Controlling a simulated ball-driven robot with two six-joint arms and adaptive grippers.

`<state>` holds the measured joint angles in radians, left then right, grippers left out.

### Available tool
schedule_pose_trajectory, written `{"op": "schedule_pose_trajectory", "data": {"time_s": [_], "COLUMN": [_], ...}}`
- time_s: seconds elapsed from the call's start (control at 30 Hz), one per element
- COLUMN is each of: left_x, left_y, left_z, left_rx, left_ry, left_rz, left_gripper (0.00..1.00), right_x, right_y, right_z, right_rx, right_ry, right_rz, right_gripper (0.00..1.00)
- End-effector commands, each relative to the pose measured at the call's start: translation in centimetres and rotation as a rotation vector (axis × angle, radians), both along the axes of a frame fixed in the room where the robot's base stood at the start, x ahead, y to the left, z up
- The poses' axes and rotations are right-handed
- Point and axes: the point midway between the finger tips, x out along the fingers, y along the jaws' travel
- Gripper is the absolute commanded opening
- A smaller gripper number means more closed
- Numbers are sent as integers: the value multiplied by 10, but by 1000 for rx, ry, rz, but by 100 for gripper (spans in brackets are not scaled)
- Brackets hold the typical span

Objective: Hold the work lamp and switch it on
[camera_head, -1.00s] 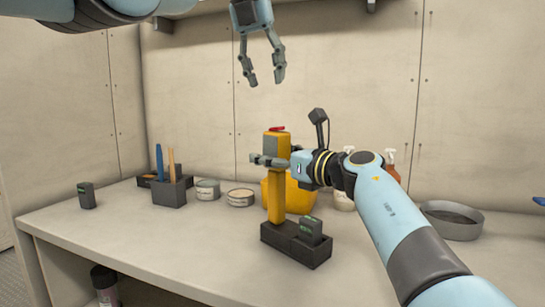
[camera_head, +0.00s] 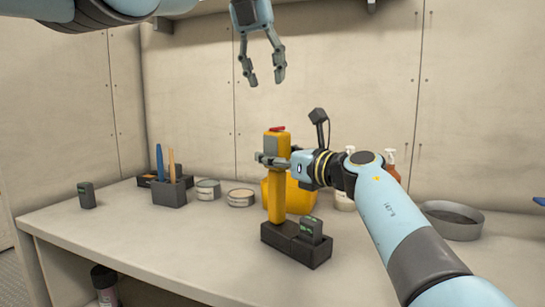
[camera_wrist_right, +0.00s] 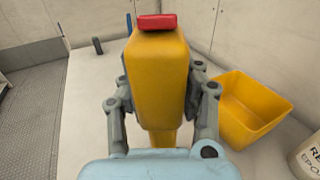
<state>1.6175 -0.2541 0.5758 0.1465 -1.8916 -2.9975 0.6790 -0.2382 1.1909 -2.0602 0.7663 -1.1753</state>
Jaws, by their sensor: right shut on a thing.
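The yellow work lamp (camera_head: 277,190) stands upright in a dark base (camera_head: 283,243) on the bench, with a red switch (camera_head: 277,129) on top. My right gripper (camera_head: 272,160) is shut around the lamp's upper part, coming from the right. In the right wrist view the lamp's body (camera_wrist_right: 158,80) sits between the fingers, and the red switch (camera_wrist_right: 157,22) shows on its top. My left gripper (camera_head: 264,80) hangs above the lamp, fingers pointing down, apart and empty.
A yellow bin (camera_head: 300,196) stands behind the lamp; the wrist view shows it empty. A dark holder with tools (camera_head: 168,190), tins (camera_head: 240,198) and a small black block (camera_head: 86,195) are to the left. A grey round pan (camera_head: 452,220) is at the right. The front left bench is clear.

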Motion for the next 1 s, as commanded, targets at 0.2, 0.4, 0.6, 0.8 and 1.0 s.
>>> {"op": "schedule_pose_trajectory", "data": {"time_s": [0.2, 0.4, 0.6, 0.8, 1.0], "left_x": [0, 0, 17, 46, 51], "left_y": [0, 0, -16, -59, -64], "left_z": [0, 0, 17, 99, 140], "left_rx": [0, -4, -153, -710, -1383], "left_ry": [0, 4, -40, -104, 172], "left_rz": [0, 18, 245, 591, 870], "left_gripper": [38, 23, 0, 0, 0], "right_x": [0, 0, 0, 0, 0], "right_y": [0, 0, 0, 0, 0], "right_z": [0, 0, 0, 0, 0], "right_rx": [0, 0, -1, -1, 0], "right_ry": [0, 0, 1, 1, 0], "right_rz": [0, 0, 0, -1, 0], "right_gripper": [0, 0, 0, 0, 0]}}
